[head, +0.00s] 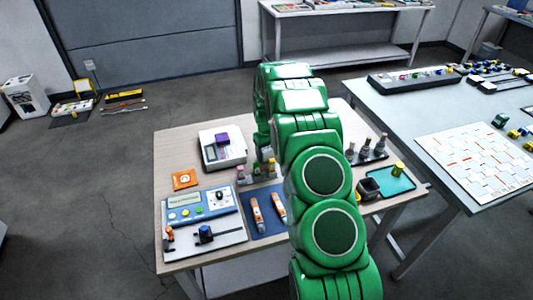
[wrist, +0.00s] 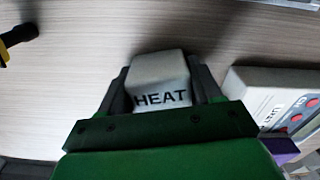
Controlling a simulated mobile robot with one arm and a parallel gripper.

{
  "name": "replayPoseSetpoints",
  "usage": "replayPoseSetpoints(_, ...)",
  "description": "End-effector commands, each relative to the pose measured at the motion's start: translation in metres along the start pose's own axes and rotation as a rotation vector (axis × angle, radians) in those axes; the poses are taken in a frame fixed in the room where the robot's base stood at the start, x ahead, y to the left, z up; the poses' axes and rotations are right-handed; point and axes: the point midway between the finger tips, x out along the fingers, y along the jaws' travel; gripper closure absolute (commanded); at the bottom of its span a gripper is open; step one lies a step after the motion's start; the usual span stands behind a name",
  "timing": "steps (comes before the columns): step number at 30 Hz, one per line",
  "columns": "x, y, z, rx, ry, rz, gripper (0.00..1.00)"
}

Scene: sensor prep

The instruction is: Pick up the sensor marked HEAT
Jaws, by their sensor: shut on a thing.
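In the wrist view, a white block-shaped sensor (wrist: 160,78) with the black word HEAT on its face sits between the dark fingers of my gripper (wrist: 163,85). The fingers are shut on its left and right sides. A pale wood tabletop (wrist: 80,50) shows behind it; I cannot tell whether the sensor touches it. In the head view my green arm hides the gripper and the sensor.
A white device with a purple block (head: 222,139) stands on the wooden table, close to the gripper's right in the wrist view (wrist: 270,95). A control panel (head: 205,222), a blue mat (head: 262,232) and a teal tray (head: 398,185) also occupy the table.

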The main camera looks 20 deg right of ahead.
Motion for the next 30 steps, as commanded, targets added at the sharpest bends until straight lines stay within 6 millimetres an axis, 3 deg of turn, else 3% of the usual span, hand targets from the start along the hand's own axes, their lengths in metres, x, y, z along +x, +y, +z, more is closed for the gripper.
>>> replayPoseSetpoints(5, -0.007, 0.000, 0.000, 0.000, 0.000, 0.000, 0.68)
replayPoseSetpoints(11, -0.033, 0.000, 0.000, -0.001, 0.001, 0.001, 0.68)
replayPoseSetpoints(30, -0.097, -0.021, 0.054, 0.000, 0.003, 0.001, 0.68)
